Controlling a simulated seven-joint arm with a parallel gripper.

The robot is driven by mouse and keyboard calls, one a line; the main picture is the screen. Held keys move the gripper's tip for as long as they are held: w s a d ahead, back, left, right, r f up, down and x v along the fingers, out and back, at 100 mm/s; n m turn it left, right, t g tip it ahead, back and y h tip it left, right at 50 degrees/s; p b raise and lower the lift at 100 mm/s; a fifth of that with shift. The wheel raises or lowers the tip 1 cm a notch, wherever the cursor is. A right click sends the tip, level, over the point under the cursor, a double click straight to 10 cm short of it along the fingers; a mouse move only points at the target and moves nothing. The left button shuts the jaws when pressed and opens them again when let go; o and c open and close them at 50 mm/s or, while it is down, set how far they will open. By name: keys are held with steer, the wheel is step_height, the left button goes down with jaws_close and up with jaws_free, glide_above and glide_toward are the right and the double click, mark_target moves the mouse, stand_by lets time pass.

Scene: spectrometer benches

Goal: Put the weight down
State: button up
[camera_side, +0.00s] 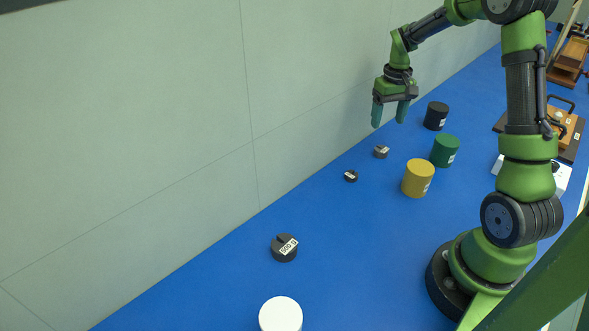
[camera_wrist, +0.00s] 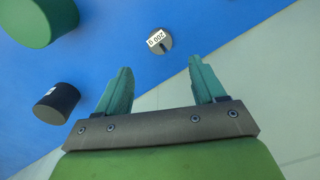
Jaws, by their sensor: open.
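My gripper (camera_side: 389,121) is open and empty, pointing down above the blue bench near the wall. It also shows in the wrist view (camera_wrist: 160,68), its two teal fingers apart. A small grey slotted weight (camera_side: 381,152) stands on the bench below my gripper. In the wrist view a grey weight (camera_wrist: 159,44), with a label that seems to read 200, lies beyond the fingertips, between their directions. A smaller black weight (camera_side: 351,177) and a larger dark weight (camera_side: 284,252), whose label seems to read 500, rest on the bench nearer the side camera.
A black cylinder (camera_side: 436,117), a green cylinder (camera_side: 445,152) and a yellow cylinder (camera_side: 418,179) stand right of the grey weight. A white cylinder (camera_side: 281,316) stands in front. The wall (camera_side: 180,130) borders the bench. Open blue surface (camera_side: 345,235) lies around the dark weight.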

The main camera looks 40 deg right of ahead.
steer(key=s+a+r+t, duration=0.2)
steer(key=a+r+t, duration=0.1)
steer(key=a+r, duration=0.95)
steer(key=s+a+r+n+t+y, duration=0.1)
steer(key=s+a+t, duration=0.3)
steer(key=s+a, duration=0.6)
steer(key=a+r+y, duration=0.1)
steer(key=a, duration=0.2)
steer(key=shift+s+a, duration=0.3)
steer(key=shift+a, duration=0.1)
steer(key=o, duration=0.3)
steer(key=shift+o, duration=0.2)
